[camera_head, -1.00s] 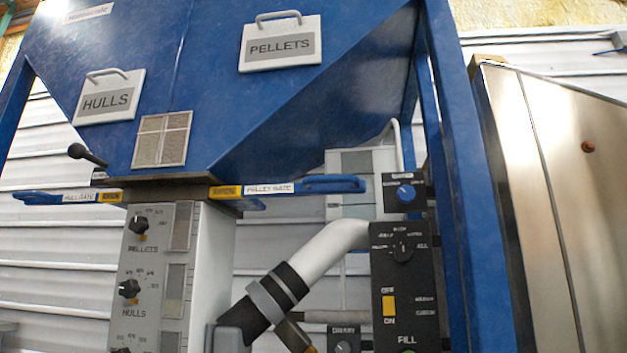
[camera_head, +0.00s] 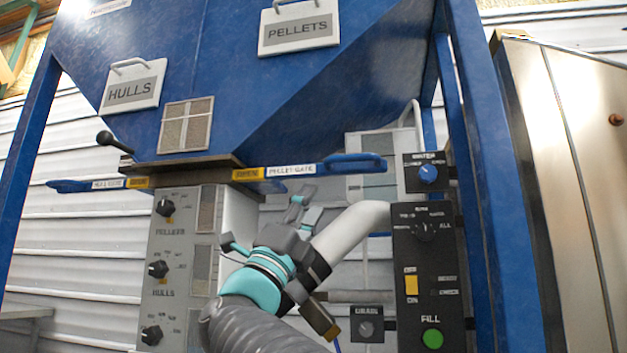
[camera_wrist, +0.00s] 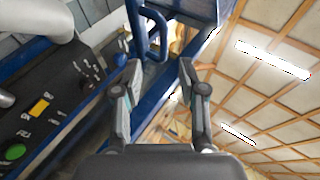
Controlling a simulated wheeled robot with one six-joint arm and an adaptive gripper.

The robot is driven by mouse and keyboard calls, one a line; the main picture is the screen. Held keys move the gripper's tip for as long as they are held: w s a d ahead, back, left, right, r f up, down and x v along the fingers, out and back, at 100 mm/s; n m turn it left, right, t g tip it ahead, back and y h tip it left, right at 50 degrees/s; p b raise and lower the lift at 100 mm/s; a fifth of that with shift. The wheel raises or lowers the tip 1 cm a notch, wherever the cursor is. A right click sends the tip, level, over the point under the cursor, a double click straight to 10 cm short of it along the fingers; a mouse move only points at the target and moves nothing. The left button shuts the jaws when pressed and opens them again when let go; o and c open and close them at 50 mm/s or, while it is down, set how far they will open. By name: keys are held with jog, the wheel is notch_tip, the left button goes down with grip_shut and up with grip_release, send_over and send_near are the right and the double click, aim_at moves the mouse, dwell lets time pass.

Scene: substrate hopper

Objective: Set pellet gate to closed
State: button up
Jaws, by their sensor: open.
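The pellet gate (camera_head: 292,171) is a flat slide sticking out to the right under the blue hopper. It has a yellow tag, a white "PELLET GATE" label and a blue loop handle (camera_head: 355,163). The small lettering on the yellow tag is too blurred to read. My gripper (camera_head: 268,217) is open and empty, below and left of the handle in the head view. In the wrist view the blue loop handle (camera_wrist: 151,36) lies ahead of my spread fingers (camera_wrist: 160,68), near the line between the tips. I see no contact.
The hull gate (camera_head: 108,184) sticks out to the left. A white pipe (camera_head: 352,228) runs close behind my gripper. A black control panel (camera_head: 428,270) with a green button and a water knob box (camera_head: 428,172) stand at right, beside a blue post (camera_head: 478,200). A grey dial panel (camera_head: 175,270) is left.

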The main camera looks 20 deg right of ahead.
aim_at(347, 160)
jog(key=d+r+m+g+p, duration=0.1)
jog(key=d+r, duration=0.2)
jog(key=w+d+r+m+g+h+p, duration=0.1)
jog(key=d+r+p, duration=0.1)
jog(key=d+r, duration=0.1)
jog(key=w+d+r+m+g+p, duration=0.1)
jog(key=d+r, duration=0.2)
jog(key=r, duration=0.1)
jog(key=shift+w+r+g+h+p, duration=0.1)
jog(key=shift+r+g+h+p, duration=0.2)
jog(key=shift+r, duration=0.05)
grip_shut()
